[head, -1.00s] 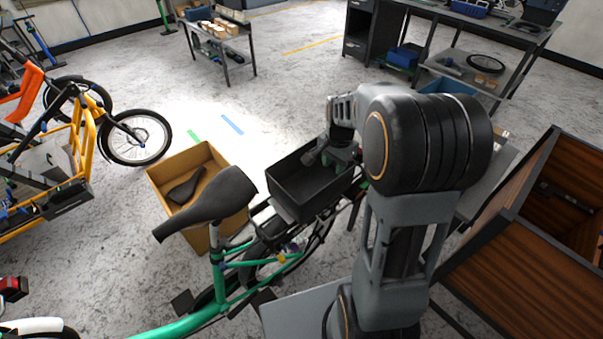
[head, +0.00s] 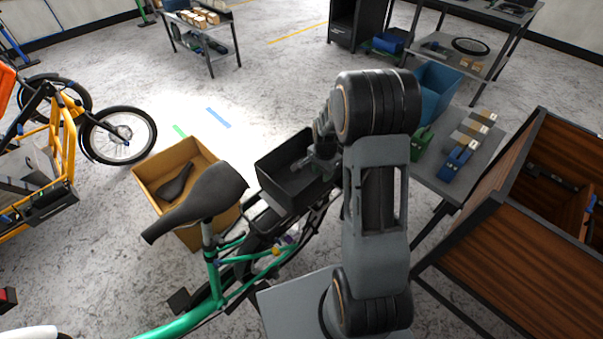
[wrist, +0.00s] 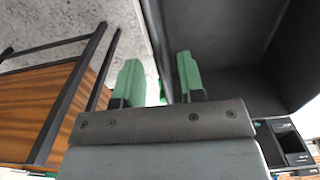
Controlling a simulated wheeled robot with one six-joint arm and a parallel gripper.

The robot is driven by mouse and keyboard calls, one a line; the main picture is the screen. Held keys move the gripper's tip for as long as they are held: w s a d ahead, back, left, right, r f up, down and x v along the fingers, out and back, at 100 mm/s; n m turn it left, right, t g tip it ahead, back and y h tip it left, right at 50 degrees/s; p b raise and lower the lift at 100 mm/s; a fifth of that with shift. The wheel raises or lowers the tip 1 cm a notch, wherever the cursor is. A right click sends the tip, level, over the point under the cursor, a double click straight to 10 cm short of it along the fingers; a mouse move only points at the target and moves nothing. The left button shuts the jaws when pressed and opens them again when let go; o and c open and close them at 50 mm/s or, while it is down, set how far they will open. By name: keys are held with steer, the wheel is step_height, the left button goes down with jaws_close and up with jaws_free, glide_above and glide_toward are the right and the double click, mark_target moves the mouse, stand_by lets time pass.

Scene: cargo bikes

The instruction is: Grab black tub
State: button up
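The black tub (head: 283,180) sits on the rear rack of the green cargo bike (head: 228,275), behind the saddle. It is open-topped and looks empty. My gripper (head: 322,163) is at the tub's right-hand wall in the head view, where my arm partly hides the tub. In the wrist view my gripper's green fingers (wrist: 158,65) stand apart on either side of the tub's wall (wrist: 157,45). The right finger is on the tub's inner side and the left finger is outside. A gap shows between the left finger and the wall.
A cardboard box (head: 160,192) with a saddle in it stands left of the bike. A wooden cargo box (head: 500,245) is at the right. A grey table (head: 440,180) with a blue bin (head: 437,92) stands behind my arm. Open floor lies beyond the tub.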

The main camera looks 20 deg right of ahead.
steer(key=shift+w+f, duration=0.1)
steer(key=shift+f, duration=1.95)
jaws_close()
steer(key=shift+r, duration=0.1)
